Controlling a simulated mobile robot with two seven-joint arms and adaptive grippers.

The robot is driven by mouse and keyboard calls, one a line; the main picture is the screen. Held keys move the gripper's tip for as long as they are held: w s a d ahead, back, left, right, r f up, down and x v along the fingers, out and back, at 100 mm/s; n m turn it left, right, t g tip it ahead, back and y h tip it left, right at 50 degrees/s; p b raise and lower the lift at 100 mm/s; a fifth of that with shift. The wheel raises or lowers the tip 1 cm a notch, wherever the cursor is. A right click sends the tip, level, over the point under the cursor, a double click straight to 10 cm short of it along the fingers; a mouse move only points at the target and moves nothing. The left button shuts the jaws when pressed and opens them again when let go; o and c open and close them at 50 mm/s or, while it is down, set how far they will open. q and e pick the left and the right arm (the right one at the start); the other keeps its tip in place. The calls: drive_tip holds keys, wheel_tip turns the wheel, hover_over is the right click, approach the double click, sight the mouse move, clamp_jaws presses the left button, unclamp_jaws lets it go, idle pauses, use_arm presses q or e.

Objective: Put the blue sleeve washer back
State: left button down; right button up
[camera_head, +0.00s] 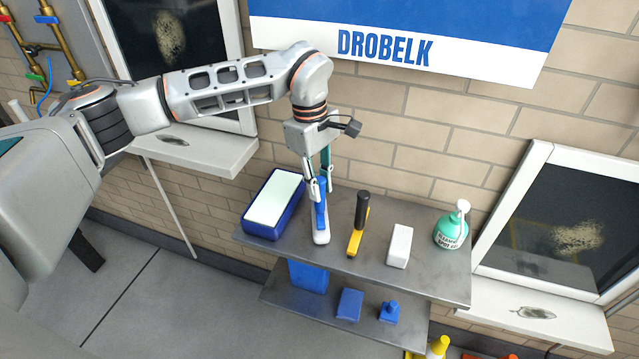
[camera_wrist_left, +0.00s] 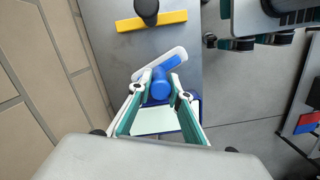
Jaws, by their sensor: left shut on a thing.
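The blue sleeve washer (camera_head: 320,215) has a blue handle and a long white pad at its lower end. My left gripper (camera_head: 320,185) is shut on the handle from above, over the upper grey shelf (camera_head: 370,267). The washer stands close to upright, with its white pad down at the shelf top; I cannot tell if it touches. In the left wrist view the blue handle (camera_wrist_left: 161,82) sits between the teal fingers of my left gripper (camera_wrist_left: 163,92). A grey and teal part, likely my right gripper (camera_wrist_left: 232,28), shows at the upper right; its opening is unclear.
A blue tray with a pale top (camera_head: 272,203) stands just left of the washer. A yellow squeegee with a black handle (camera_head: 358,225), a white block (camera_head: 400,246) and a green bottle (camera_head: 451,231) stand to the right. Blue items (camera_head: 349,304) sit on the lower shelf.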

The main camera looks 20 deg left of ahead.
use_arm(q)
drive_tip(key=c, duration=1.9)
unclamp_jaws()
drive_tip(key=r, duration=0.4)
drive_tip(key=a+r, duration=0.1)
drive_tip(key=r, duration=0.7)
drive_tip(key=shift+w+a, duration=0.25)
drive_tip(key=shift+w, duration=0.05)
drive_tip(key=shift+s, duration=0.1)
